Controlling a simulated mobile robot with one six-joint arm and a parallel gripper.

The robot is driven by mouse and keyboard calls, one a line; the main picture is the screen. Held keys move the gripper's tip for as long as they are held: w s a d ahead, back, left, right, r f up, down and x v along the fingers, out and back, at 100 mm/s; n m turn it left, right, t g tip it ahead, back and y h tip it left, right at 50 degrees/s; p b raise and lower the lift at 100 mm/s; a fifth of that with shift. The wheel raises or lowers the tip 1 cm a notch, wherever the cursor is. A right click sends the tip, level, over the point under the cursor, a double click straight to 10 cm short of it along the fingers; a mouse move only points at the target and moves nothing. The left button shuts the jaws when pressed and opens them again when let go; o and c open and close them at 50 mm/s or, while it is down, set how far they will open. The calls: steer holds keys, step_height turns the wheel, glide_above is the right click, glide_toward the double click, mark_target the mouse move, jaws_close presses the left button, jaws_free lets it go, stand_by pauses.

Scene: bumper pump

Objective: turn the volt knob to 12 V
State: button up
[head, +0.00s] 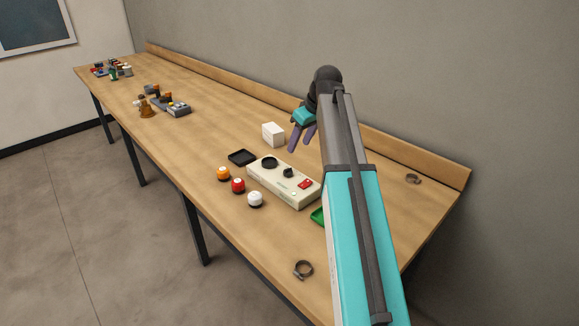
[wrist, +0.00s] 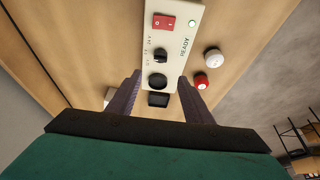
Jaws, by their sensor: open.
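A cream control box (head: 262,180) lies on the workbench in the head view. It carries a small black knob (head: 288,172), a round black disc (head: 270,162) and a red switch (head: 305,184). In the wrist view the knob (wrist: 160,55) sits between the red switch (wrist: 164,22) and the round disc (wrist: 157,81). My gripper (head: 302,143) is open and empty, above the bench behind the box. In the wrist view its fingers (wrist: 159,77) flank the disc's end of the box, short of the knob.
Orange (head: 223,173), red (head: 238,185) and white (head: 255,199) caps stand in front of the box. A black tray (head: 242,157) lies left and a white block (head: 273,134) behind. A green item (head: 317,215) is partly hidden by my arm. Metal clamps (head: 303,269) lie near the right end.

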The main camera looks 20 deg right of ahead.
mark_target(289, 171)
steer(key=shift+p+x, duration=1.4)
steer(key=shift+x, duration=5.45)
steer(key=shift+c, duration=0.4)
steer(key=shift+d, duration=0.1)
steer(key=c, duration=1)
